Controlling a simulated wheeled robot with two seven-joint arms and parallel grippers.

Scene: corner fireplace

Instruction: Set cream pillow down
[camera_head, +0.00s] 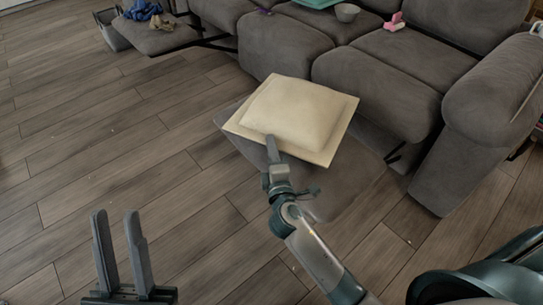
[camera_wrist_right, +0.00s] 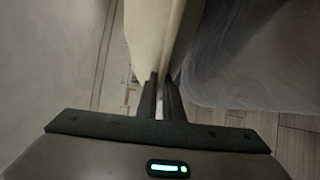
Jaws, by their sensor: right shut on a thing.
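The cream pillow (camera_head: 297,112) is a square cushion with a flat border, seen in the middle of the head view. It also shows in the right wrist view (camera_wrist_right: 160,40), where it rises edge-on between the fingers. My right gripper (camera_head: 272,150) is shut on the near left edge of the pillow; the wrist view shows its two dark fingers (camera_wrist_right: 160,95) close together on the pillow's edge. Whether the pillow touches anything beneath it is hard to tell. My left gripper (camera_head: 120,245) is open and empty over the floor at the lower left.
A grey reclining sofa (camera_head: 380,85) stands behind the pillow, its footrests extended. A dark grey surface (camera_head: 345,180) lies below the pillow. Wooden floor (camera_head: 120,130) is clear to the left.

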